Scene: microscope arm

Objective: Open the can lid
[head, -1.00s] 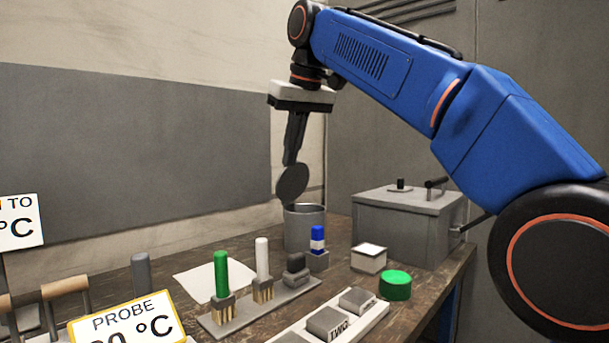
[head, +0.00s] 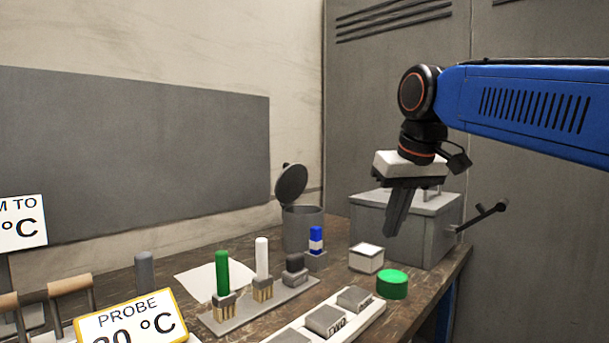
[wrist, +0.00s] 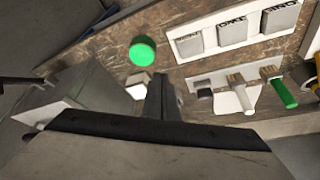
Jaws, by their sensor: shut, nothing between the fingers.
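The grey can (head: 303,228) stands upright at the back of the bench in the head view. Its round dark lid (head: 291,184) stands raised and tilted up at the can's back left edge, so the can is open. My gripper (head: 394,228) hangs fingers down, to the right of the can and apart from it, in front of the grey box. Its fingers are shut with nothing between them. In the wrist view my gripper (wrist: 163,88) also shows with its fingers together, and I cannot make out the can there.
A grey box (head: 375,222) with a side lever (head: 484,215) stands at the back right. A white-topped block (head: 367,258) and green cap (head: 392,284) lie in front of it. A rack of sticks (head: 262,306) and a white button panel (head: 352,312) fill the front.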

